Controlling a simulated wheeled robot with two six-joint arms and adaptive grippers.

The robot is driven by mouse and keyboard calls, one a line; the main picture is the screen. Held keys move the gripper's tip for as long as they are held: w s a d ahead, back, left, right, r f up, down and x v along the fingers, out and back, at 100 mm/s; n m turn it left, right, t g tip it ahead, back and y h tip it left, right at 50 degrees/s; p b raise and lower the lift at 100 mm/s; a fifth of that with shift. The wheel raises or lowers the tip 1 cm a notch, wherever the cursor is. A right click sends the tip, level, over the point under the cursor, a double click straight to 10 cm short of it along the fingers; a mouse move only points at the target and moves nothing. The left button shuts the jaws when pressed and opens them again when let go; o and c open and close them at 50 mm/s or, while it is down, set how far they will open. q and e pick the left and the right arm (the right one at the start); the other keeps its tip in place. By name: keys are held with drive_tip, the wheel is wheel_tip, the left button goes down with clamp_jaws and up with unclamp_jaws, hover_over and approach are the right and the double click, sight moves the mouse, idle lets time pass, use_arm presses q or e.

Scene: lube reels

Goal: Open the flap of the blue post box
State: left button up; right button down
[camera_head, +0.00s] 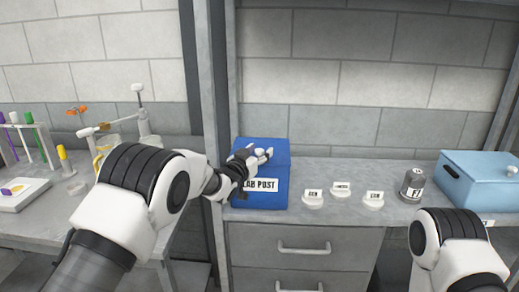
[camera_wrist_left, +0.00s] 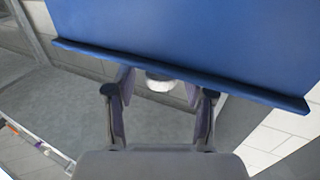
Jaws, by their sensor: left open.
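The blue post box (camera_head: 273,190) stands on the grey counter, with a white "LAB POST" label on its front. My left gripper (camera_head: 260,156) is at the upper front of the box and covers part of it. In the left wrist view, a broad blue panel with a lipped edge (camera_wrist_left: 190,35) fills the top. A white knob (camera_wrist_left: 160,85) shows below that edge, between the open fingers of my left gripper (camera_wrist_left: 158,91). I cannot tell whether the fingers touch the knob. My right arm shows at the lower right; its gripper is out of view.
Small white labelled holders (camera_head: 313,199) and a grey canister (camera_head: 412,185) stand right of the box. A light blue box (camera_head: 475,178) is farther right. A grey upright post (camera_head: 209,80) rises left of the post box. Tubes and glassware (camera_head: 42,145) crowd the left bench.

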use_arm(q)
drive_tip(key=shift+w, duration=0.3)
clamp_jaws()
drive_tip(key=shift+r+p, duration=0.45)
drive_tip(key=shift+p, duration=0.2)
drive_tip(key=r+g+p, duration=0.1)
drive_tip(key=r+p, duration=0.1)
drive_tip(key=p, duration=0.2)
drive_tip(key=w+r+n+g+y+p, duration=0.1)
drive_tip(key=r+p, duration=0.1)
drive_tip(key=p, duration=0.3)
drive_tip(key=shift+w+r+g, duration=0.15)
drive_tip(key=shift+r+g, duration=0.15)
drive_tip(key=shift+r, duration=0.05)
drive_tip(key=shift+w+r+p, duration=1.7)
drive_tip(key=shift+r+p, duration=0.2)
drive_tip(key=shift+p, duration=1.55)
